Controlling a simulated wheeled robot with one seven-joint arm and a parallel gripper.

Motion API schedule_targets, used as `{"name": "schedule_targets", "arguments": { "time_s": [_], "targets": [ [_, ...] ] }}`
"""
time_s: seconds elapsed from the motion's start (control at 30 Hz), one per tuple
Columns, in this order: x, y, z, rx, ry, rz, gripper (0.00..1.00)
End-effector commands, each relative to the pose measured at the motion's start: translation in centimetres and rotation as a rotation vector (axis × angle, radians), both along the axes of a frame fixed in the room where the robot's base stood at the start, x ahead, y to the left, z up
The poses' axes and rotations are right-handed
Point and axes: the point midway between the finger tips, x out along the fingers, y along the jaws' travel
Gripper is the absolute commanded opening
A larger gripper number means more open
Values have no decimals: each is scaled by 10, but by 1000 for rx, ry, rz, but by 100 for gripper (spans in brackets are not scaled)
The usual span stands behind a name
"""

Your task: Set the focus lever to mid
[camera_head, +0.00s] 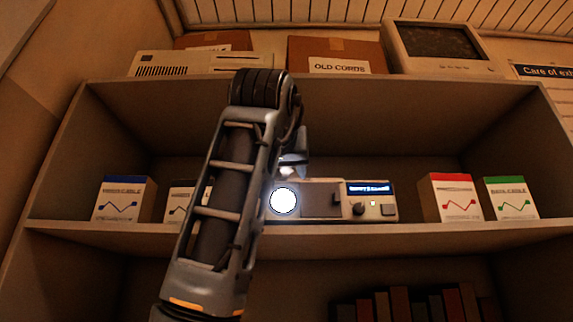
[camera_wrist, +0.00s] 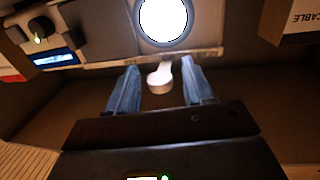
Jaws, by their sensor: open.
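A grey projector-like device (camera_head: 322,203) stands on the shelf, with a bright white round lens, a dark panel, a knob and a small blue display. In the wrist view its lens (camera_wrist: 163,18) glows at the top. The focus lever (camera_wrist: 160,80), a pale stub with a rounded end, sticks out beside the lens. My gripper (camera_wrist: 160,67) is open, with one blue-grey finger on each side of the lever; contact with either finger cannot be told. In the head view my arm hides much of my gripper (camera_head: 296,160) and the device's left part.
Cable boxes stand to the left (camera_head: 122,199) and to the right, one red (camera_head: 447,197) and one green (camera_head: 508,199). The upper board (camera_head: 300,88) carries cartons and an old monitor (camera_head: 440,45). Books (camera_head: 400,306) stand below. The shelf between device and red box is clear.

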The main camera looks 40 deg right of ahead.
Motion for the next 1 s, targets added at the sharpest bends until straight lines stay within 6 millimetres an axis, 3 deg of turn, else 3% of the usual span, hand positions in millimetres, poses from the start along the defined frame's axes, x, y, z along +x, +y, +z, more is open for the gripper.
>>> {"name": "schedule_targets", "arguments": {
  "time_s": [0.37,0.9,1.0],
  "targets": [
    [5,-7,0,0,0,1,52],
    [5,-6,0,0,0,1,2],
    [5,-6,0,0,0,1,0]
  ]
}}
